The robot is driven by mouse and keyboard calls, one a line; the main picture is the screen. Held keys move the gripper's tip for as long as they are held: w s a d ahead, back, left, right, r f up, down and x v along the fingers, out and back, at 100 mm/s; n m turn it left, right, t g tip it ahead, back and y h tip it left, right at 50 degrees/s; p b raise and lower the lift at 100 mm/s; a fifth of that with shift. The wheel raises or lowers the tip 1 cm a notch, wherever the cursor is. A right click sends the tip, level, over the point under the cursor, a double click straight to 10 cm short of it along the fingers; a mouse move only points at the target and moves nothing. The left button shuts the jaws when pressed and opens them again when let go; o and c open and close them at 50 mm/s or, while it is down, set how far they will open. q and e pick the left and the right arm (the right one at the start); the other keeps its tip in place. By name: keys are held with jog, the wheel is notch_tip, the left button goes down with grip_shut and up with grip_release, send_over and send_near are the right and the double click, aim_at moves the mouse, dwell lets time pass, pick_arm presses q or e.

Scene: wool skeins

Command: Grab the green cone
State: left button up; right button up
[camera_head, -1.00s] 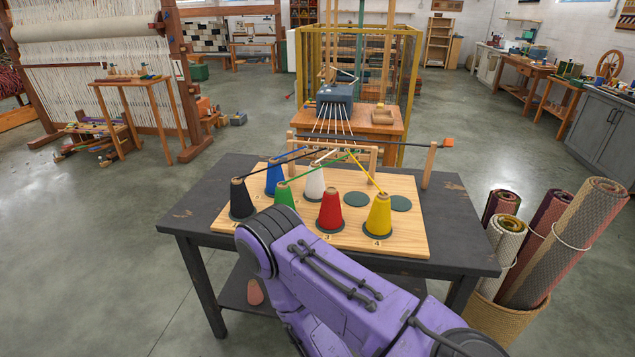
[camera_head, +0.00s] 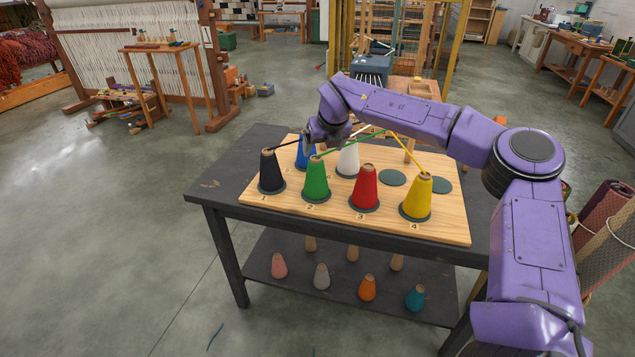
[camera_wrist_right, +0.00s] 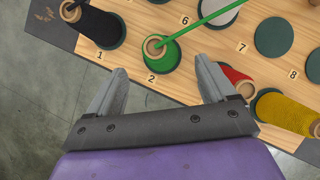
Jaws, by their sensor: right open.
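The green cone (camera_head: 316,181) stands upright on a dark round pad at the spot marked 2 on the wooden board (camera_head: 290,210). A green strand runs from its top toward the upper right. My right gripper (camera_head: 328,146) is above and behind the green cone in the head view. In the right wrist view the green cone (camera_wrist_right: 157,52) sits ahead of the two spread fingers, slightly left of the middle of the gap between them (camera_wrist_right: 162,75). The fingers are open and hold nothing. My left gripper is not in view.
A black cone (camera_head: 271,172) stands left of the green one, a red cone (camera_head: 364,188) right, a yellow cone (camera_head: 416,197) farther right. Blue (camera_head: 305,153) and white (camera_head: 348,160) cones stand behind. Strands cross above the board. Spare cones sit on the lower shelf.

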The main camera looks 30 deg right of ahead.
aim_at(316, 158)
jog(key=p+x, duration=0.1)
jog(key=x, duration=0.5)
jog(key=p+x, duration=0.1)
jog(key=x, duration=0.2)
jog(key=shift+w+a+f+p, duration=0.2)
jog(key=shift+w+p, duration=0.1)
jog(key=shift+w, duration=0.15)
jog(key=shift+w+f, duration=0.2)
jog(key=shift+f, duration=0.1)
jog(key=shift+s, duration=0.1)
jog(key=c, duration=0.4)
jog(key=shift+r, duration=0.1)
grip_shut()
